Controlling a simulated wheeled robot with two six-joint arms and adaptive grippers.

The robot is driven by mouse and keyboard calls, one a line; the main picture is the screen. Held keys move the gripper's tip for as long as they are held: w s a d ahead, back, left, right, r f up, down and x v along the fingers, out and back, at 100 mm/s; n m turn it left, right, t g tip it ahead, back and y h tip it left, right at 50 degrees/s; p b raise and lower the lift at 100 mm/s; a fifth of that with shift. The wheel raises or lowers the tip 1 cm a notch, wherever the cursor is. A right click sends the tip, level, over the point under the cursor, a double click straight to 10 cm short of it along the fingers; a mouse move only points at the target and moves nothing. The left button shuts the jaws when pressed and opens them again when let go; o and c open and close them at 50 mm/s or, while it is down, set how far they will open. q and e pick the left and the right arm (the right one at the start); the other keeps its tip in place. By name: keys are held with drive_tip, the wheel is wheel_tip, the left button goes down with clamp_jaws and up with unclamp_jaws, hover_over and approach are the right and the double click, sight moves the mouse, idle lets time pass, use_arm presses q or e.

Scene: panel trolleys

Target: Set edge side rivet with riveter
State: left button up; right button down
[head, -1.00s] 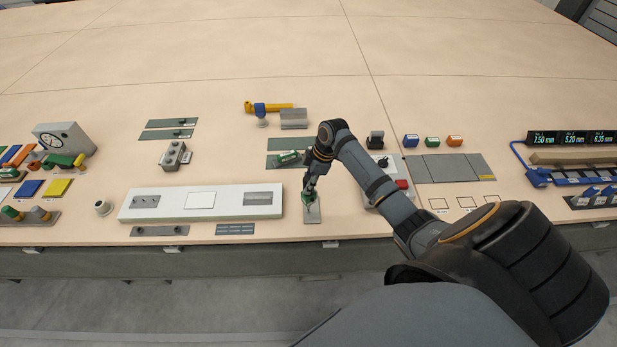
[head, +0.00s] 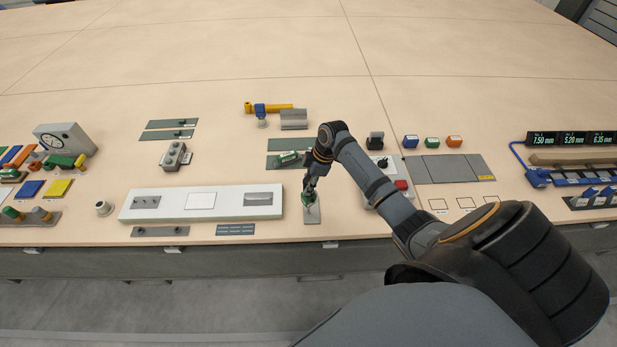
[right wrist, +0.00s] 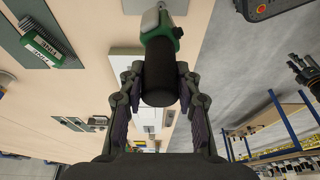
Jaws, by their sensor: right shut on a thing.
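My right gripper (head: 309,190) is shut on a tool with a black round handle (right wrist: 158,75) and a green and silver body (right wrist: 160,28), which looks like the riveter. In the head view the green of this tool (head: 309,198) shows just below the fingers, over a small grey plate (head: 312,216) at the table's front edge. I cannot tell whether the tool touches that plate. A long white panel (head: 228,202) lies left of the gripper, with a grey plate bearing small pins (head: 145,202) at its left end. Which rivet is the edge side one is unclear. My left gripper is out of view.
Another green tool (head: 290,158) lies on a dark plate behind the gripper. A grey box with a red button (head: 402,185) stands close right, partly behind my arm. A plate with pins (head: 160,231) and a slotted plate (head: 235,229) lie before the panel. The table's far half is clear.

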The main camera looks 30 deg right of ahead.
drive_tip(key=shift+f+b, duration=0.55)
drive_tip(key=shift+f, duration=0.4)
drive_tip(key=shift+s+f, duration=0.1)
idle(1.1)
wheel_tip(320, 180, up, 2)
drive_tip(key=shift+r+p, duration=0.1)
drive_tip(key=shift+p, duration=1.1)
drive_tip(key=shift+r+p, duration=0.9)
drive_tip(key=shift+p, duration=0.05)
drive_tip(key=shift+r, duration=0.1)
wheel_tip(320, 180, up, 6)
drive_tip(key=p, duration=0.6)
drive_tip(key=shift+p, duration=0.3)
drive_tip(key=shift+a+f, duration=0.1)
drive_tip(key=shift+f, duration=0.1)
